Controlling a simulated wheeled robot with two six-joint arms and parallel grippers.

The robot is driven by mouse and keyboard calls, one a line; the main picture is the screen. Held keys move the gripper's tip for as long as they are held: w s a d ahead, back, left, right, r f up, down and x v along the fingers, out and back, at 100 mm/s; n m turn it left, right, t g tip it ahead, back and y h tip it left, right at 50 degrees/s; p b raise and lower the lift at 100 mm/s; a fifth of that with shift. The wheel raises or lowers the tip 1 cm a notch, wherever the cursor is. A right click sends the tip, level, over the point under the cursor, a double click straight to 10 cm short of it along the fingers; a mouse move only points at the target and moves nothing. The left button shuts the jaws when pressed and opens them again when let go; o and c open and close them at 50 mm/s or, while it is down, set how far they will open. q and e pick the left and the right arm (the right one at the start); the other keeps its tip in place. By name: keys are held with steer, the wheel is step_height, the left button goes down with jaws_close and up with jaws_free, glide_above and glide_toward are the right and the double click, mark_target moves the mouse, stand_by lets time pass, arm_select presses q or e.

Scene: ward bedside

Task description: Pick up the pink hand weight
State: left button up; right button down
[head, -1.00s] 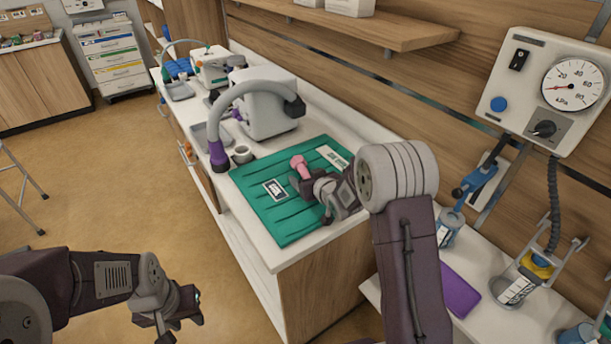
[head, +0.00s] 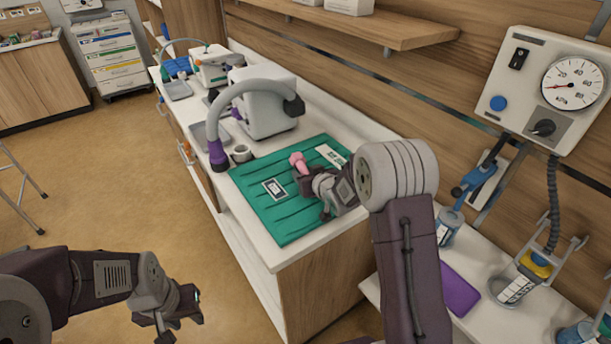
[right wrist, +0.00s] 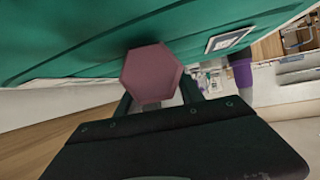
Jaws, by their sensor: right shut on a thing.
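The pink hand weight (head: 298,161) is over the green mat (head: 262,208) on the white counter in the head view. In the right wrist view its hexagonal end (right wrist: 151,73) faces the camera, between the fingers. My right gripper (head: 308,178) is shut on the hand weight; I cannot tell whether the weight still touches the mat. The fingers and part of the weight are partly hidden by the gripper body. My left gripper (head: 182,316) is empty, low at the left over the floor; its jaw opening is not clear.
A white machine (head: 262,103) with a grey hose stands behind the mat, next to a small white cup (head: 241,153). Labels lie on the mat. A gauge panel (head: 548,92) hangs at the right, above a purple item (head: 459,288) on a lower surface.

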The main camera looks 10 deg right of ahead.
mark_target(306, 172)
step_height(306, 172, up, 3)
steer(key=shift+r, duration=0.15)
steer(key=d+r+p+v, duration=0.1)
steer(key=p+v, duration=0.1)
steer(key=v, duration=1.1)
steer(key=shift+w+d, duration=0.2)
steer(key=shift+d, duration=0.25)
